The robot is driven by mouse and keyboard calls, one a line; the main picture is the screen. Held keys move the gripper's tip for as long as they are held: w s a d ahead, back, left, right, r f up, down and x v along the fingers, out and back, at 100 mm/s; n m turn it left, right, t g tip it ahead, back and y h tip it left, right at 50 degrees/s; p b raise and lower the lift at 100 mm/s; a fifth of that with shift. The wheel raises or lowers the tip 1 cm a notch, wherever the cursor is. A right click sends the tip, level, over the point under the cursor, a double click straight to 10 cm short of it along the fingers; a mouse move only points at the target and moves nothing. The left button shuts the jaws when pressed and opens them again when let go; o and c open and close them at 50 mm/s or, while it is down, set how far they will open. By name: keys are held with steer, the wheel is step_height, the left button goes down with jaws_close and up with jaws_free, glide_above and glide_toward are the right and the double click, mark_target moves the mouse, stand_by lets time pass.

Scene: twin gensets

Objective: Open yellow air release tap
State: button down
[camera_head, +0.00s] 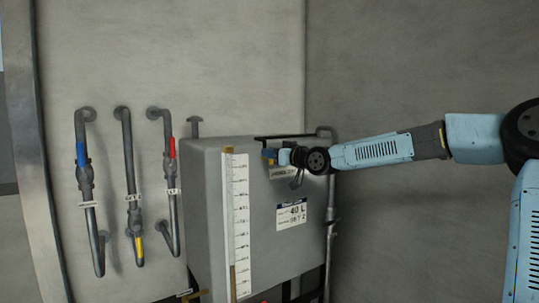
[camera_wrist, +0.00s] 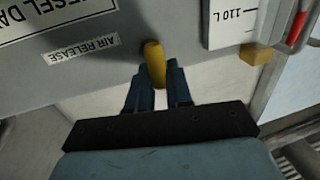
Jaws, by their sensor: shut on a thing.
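The yellow air release tap (camera_wrist: 154,62) shows in the wrist view as a short rounded yellow handle beside the "AIR RELEASE" label (camera_wrist: 83,48) on the grey tank. My gripper (camera_wrist: 157,78) has its two dark fingers on either side of the handle and is shut on it. In the head view my gripper (camera_head: 271,156) is at the upper front of the grey tank (camera_head: 210,200). The tap is too small and covered there to make out clearly. The wrist view hides the handle's lower end between the fingers.
A white level gauge strip (camera_head: 237,225) runs down the tank front. Wall pipes at left carry blue (camera_head: 80,155), yellow (camera_head: 138,245) and red (camera_head: 172,148) valve handles. A black rail (camera_head: 285,137) runs along the tank top. The wall at right is bare.

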stand_by(0.3)
steer(key=c, duration=1.2)
jaws_free()
steer(key=v, duration=1.3)
steer(key=shift+s+d, duration=0.25)
steer(key=shift+f, duration=0.1)
